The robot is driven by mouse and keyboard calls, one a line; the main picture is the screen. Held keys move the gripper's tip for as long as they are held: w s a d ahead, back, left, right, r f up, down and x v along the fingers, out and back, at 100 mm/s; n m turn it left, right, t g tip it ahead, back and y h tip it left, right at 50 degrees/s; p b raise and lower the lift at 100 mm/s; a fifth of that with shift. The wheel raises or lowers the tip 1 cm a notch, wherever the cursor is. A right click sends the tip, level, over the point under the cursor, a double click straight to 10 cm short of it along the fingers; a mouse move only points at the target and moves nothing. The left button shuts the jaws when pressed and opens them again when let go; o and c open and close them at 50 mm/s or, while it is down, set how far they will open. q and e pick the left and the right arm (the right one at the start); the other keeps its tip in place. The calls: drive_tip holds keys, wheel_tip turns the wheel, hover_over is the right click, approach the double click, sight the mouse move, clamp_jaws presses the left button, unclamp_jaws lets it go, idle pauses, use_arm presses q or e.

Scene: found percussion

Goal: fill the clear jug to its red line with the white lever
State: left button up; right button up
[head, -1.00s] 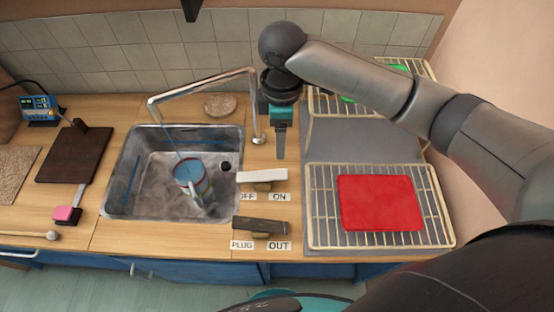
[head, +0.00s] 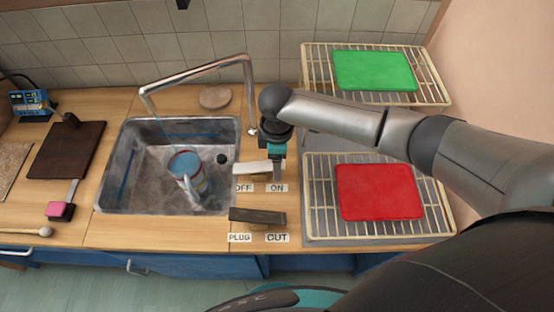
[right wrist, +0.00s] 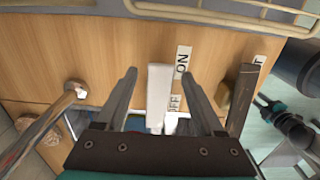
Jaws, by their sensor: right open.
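The clear jug (head: 187,168) stands in the sink, with bluish water in it and a handle toward the lower right. A thin stream runs from the tap spout into it. A bit of red shows on its side, but I cannot tell the level against the line. The white lever (head: 251,168) lies above the OFF and ON labels; it also shows in the right wrist view (right wrist: 159,92). My right gripper (head: 277,176) is open at the lever's right end. In the right wrist view its fingers (right wrist: 158,75) are on either side of the lever, apart from it. My left gripper is out of view.
The metal tap (head: 200,74) arches over the sink (head: 112,175). Wire racks with a red mat (head: 375,192) and green mat (head: 374,71) stand right. A dark board (head: 66,150) lies left.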

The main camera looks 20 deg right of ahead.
drive_tip(key=shift+c, duration=0.2)
clamp_jaws()
idle(0.3)
drive_tip(key=shift+a+r+h+p, duration=0.25)
drive_tip(key=shift+r+h+p, duration=0.1)
drive_tip(key=shift+h+p, duration=0.45)
drive_tip(key=shift+w, duration=0.1)
drive_tip(key=shift+o, duration=0.2)
unclamp_jaws()
